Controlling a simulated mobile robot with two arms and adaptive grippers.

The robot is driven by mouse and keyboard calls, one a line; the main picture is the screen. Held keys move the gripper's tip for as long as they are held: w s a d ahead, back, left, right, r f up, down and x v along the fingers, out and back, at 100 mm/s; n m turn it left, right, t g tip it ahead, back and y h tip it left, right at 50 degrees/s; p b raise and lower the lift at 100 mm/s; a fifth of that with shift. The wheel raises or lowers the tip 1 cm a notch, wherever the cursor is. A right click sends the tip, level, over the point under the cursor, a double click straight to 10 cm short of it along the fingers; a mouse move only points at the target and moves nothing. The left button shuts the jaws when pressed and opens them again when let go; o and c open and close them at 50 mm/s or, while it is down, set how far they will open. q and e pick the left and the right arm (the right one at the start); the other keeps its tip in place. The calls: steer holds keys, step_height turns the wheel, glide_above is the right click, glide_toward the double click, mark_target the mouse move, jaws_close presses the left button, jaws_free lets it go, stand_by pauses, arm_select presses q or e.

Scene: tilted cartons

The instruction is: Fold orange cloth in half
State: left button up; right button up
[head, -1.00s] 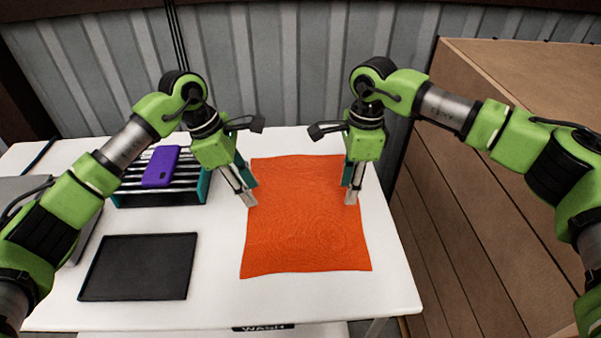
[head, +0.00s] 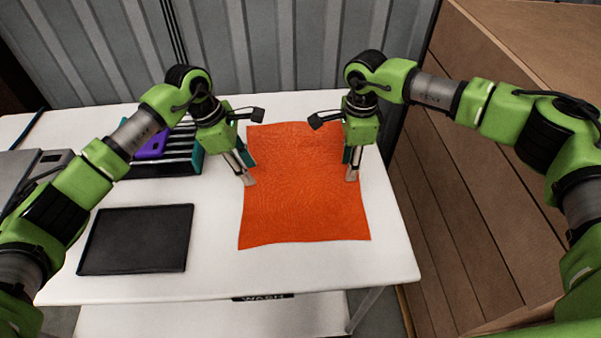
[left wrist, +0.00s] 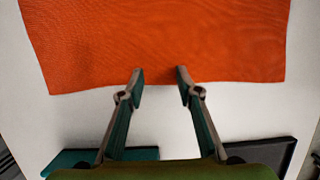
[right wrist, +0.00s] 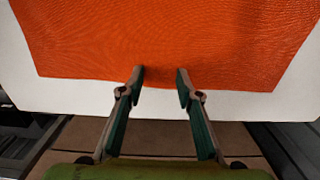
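The orange cloth (head: 305,205) lies flat and unfolded on the white table. My left gripper (head: 250,182) is open above the cloth's left edge; in the left wrist view its fingertips (left wrist: 160,72) are apart over the edge of the cloth (left wrist: 160,40). My right gripper (head: 352,178) is open above the cloth's right edge; in the right wrist view its fingertips (right wrist: 161,72) are apart over that edge of the cloth (right wrist: 160,35). Nothing is between either pair of fingers. I cannot tell whether the tips touch the cloth.
A black tray (head: 136,240) lies on the white table (head: 215,280) left of the cloth. A dark rack (head: 178,160) with a purple item (head: 152,147) stands behind it, partly hidden by my left arm. Large brown cartons (head: 450,200) stand right of the table.

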arm_select(q)
steer(key=shift+f, duration=0.2)
arm_select(e)
steer(key=shift+f, duration=0.2)
arm_select(q)
steer(key=shift+r, duration=0.1)
arm_select(e)
steer(key=shift+r, duration=0.1)
arm_select(q)
steer(key=c, duration=0.6)
arm_select(e)
steer(key=c, duration=0.6)
arm_select(q)
jaws_close()
arm_select(e)
steer(key=shift+f, duration=0.25)
jaws_close()
arm_select(q)
steer(key=shift+s, duration=0.1)
arm_select(e)
steer(key=shift+s, duration=0.1)
steer(key=shift+f, duration=0.1)
